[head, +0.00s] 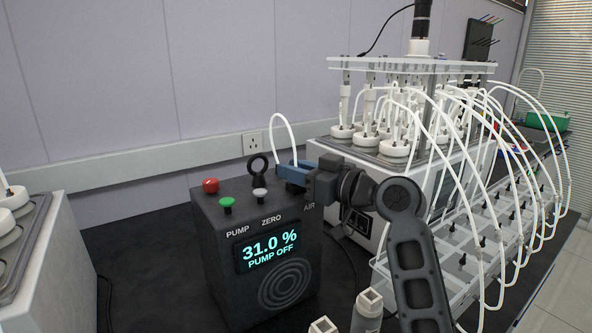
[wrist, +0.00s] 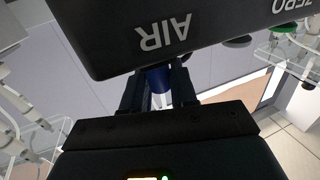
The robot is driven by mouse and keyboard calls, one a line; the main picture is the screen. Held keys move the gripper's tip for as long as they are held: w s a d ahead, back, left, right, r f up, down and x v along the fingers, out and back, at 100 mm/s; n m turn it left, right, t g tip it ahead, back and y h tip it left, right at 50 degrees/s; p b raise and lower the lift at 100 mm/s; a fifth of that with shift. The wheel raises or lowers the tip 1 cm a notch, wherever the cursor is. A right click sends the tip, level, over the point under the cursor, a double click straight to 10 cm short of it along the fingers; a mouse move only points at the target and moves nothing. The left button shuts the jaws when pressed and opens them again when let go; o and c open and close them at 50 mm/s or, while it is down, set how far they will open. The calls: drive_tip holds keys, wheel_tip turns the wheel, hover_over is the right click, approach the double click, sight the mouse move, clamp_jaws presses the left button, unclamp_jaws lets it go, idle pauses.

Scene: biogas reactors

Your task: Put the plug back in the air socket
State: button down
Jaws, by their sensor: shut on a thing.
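The black analyser box (head: 222,240) stands on the dark bench, with the AIR label (head: 309,206) at its right front edge. My gripper (head: 291,174) is at the box's top right, above the AIR label. It is shut on a blue plug (wrist: 158,79), seen between the fingers in the wrist view, where the box edge with the AIR label (wrist: 166,33) is just beyond it. A white tube (head: 283,117) loops up behind my gripper. The air socket is hidden, and I cannot tell whether the plug touches it.
The box top carries a red button (head: 211,186), a green button (head: 226,204) and a black ring (head: 258,164). The display (head: 267,251) reads 31.0 % and PUMP OFF. A reactor rack (head: 411,65) with many white tubes stands right.

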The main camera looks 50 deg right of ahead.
drive_tip(key=shift+f, duration=0.2)
drive_tip(key=c, duration=0.9)
unclamp_jaws()
drive_tip(key=shift+r, duration=0.1)
drive_tip(key=shift+r, duration=0.15)
drive_tip(key=shift+s, duration=0.35)
drive_tip(key=s+b, duration=0.2)
drive_tip(key=s, duration=0.9)
drive_tip(key=shift+s+d, duration=0.15)
drive_tip(key=shift+d, duration=0.05)
